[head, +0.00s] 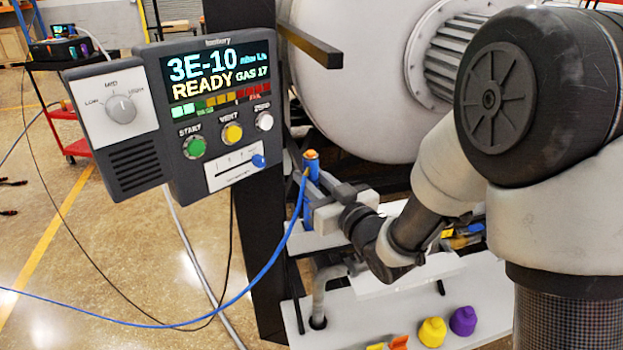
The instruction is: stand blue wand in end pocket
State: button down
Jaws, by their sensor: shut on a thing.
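The blue wand (311,167) has a brass-coloured top and stands roughly upright left of the white chamber. A blue hose (272,262) runs from it down to the left. My gripper (317,188) is shut on the wand, coming in from the right. The gripper and its fingers hide much of the wand's lower part. A white holder or shelf (302,240) shows just below the gripper. I cannot make out the end pocket, or whether the wand's lower end touches anything.
A control panel (223,110) reading READY is at the left. The white chamber (365,95) fills the back. Yellow (432,332) and purple (463,321) knobbed pieces stand on a white lower shelf (335,322). A red cart (75,148) is far left; the floor there is mostly open.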

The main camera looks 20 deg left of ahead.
dwell(0.4)
jog(key=c, duration=1.4)
grip_release()
jog(key=shift+f, duration=0.1)
jog(key=shift+o, duration=0.2)
jog(key=shift+b, duration=0.3)
